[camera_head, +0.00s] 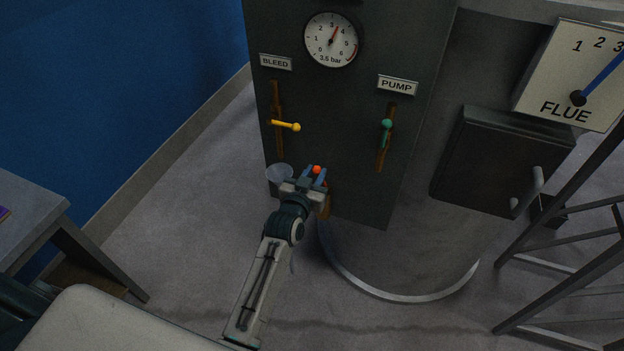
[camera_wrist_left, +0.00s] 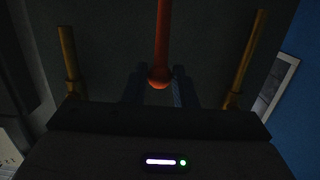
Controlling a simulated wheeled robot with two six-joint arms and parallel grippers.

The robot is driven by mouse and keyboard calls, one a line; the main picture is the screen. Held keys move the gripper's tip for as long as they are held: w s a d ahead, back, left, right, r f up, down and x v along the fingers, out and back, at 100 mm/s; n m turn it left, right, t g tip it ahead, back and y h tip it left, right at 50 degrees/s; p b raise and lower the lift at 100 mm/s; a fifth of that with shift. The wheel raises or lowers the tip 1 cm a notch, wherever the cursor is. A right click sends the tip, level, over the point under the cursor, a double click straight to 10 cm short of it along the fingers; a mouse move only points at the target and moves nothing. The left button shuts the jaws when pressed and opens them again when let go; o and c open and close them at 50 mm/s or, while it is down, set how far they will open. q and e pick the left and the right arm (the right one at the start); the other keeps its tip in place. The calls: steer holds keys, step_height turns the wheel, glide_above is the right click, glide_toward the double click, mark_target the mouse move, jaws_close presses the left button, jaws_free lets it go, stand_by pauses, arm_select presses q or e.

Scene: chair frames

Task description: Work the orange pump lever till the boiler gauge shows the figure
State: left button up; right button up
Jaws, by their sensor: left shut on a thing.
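The orange lever, a rod with a ball end (camera_head: 317,169), is low on the dark boiler panel; in the wrist view its orange rod (camera_wrist_left: 163,40) comes down from the top to the ball. My left gripper (camera_head: 315,174) is shut on the lever, its blue fingers on both sides of the ball, which also show in the wrist view (camera_wrist_left: 159,88). The round white boiler gauge (camera_head: 330,40) is at the panel top; its red needle points between 3 and 4, above the words "3,5 bar". My right gripper is not in view.
A yellow lever (camera_head: 285,125) sits under the BLEED plate (camera_head: 276,62), a green lever (camera_head: 386,128) under the PUMP plate (camera_head: 397,85). A clear bowl (camera_head: 279,174) is beside my gripper. Right are the FLUE dial (camera_head: 560,80) and a dark door (camera_head: 490,160). A table (camera_head: 40,205) stands left.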

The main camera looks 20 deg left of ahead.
arm_select(q)
steer(key=shift+w+r, duration=0.35)
steer(key=shift+w, duration=0.05)
steer(key=shift+w+r, duration=0.3)
steer(key=shift+w, duration=0.65)
steer(key=shift+w+r, duration=0.25)
steer(key=shift+w, duration=0.65)
steer(key=o, duration=0.9)
steer(key=shift+c, duration=0.2)
